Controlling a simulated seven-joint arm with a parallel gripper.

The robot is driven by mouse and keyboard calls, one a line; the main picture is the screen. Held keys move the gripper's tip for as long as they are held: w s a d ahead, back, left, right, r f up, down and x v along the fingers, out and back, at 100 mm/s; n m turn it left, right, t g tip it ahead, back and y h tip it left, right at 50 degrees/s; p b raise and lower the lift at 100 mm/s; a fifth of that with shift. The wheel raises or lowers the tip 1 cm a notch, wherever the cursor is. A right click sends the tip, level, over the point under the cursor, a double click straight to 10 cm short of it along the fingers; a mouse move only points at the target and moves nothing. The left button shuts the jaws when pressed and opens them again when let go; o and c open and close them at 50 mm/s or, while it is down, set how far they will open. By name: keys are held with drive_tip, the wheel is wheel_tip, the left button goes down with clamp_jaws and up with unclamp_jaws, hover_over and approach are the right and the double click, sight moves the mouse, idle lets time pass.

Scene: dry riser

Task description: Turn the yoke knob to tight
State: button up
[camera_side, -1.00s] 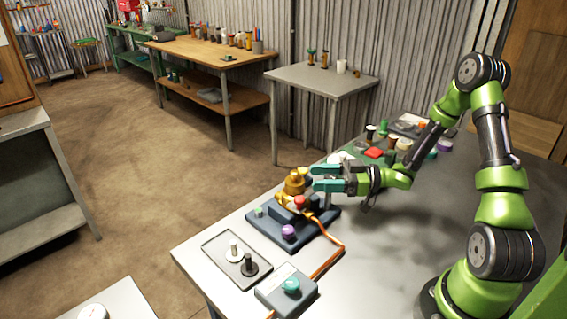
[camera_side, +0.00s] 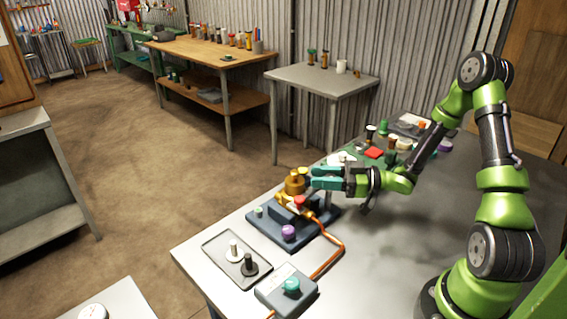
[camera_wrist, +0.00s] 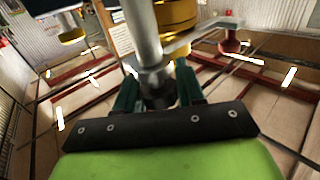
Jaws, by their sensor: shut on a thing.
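The brass valve body (camera_side: 294,186) stands on the dark blue base plate (camera_side: 262,232) near the table's left side. My gripper (camera_side: 314,177) reaches in level from the right, its teal fingers closed together at the right of the brass body. In the wrist view, my gripper (camera_wrist: 158,88) is shut on a dark knob (camera_wrist: 158,92), which I take for the yoke knob, at the end of a grey metal part (camera_wrist: 143,35). Brass (camera_wrist: 177,14) shows just beyond. The fingers hide most of the knob, and I cannot see its marking or angle.
A copper pipe (camera_side: 340,251) runs to a grey box with a teal knob (camera_side: 291,286). A tray (camera_side: 218,256) holds two posts. Several small items stand behind. The table's right middle is clear.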

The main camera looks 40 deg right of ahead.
drive_tip(key=m+t+h, duration=0.1)
drive_tip(key=h, duration=0.1)
drive_tip(key=m+t+h, duration=0.1)
drive_tip(key=m+h, duration=0.1)
drive_tip(key=m+t+h, duration=0.1)
drive_tip(key=h, duration=0.1)
drive_tip(key=shift+w+d+m+t+h, duration=0.1)
drive_tip(key=shift+d+m+t+h, duration=0.2)
drive_tip(key=shift+m, duration=0.1)
drive_tip(key=shift+d+m+t+h, duration=0.15)
drive_tip(key=shift+m+h, duration=0.65)
drive_tip(key=shift+h, duration=0.45)
drive_tip(key=shift+d+m+t+h, duration=0.15)
drive_tip(key=shift+m+h, duration=0.65)
drive_tip(key=shift+h, duration=0.75)
drive_tip(key=o, duration=0.9)
drive_tip(key=shift+o, duration=0.2)
drive_tip(key=shift+w, duration=0.1)
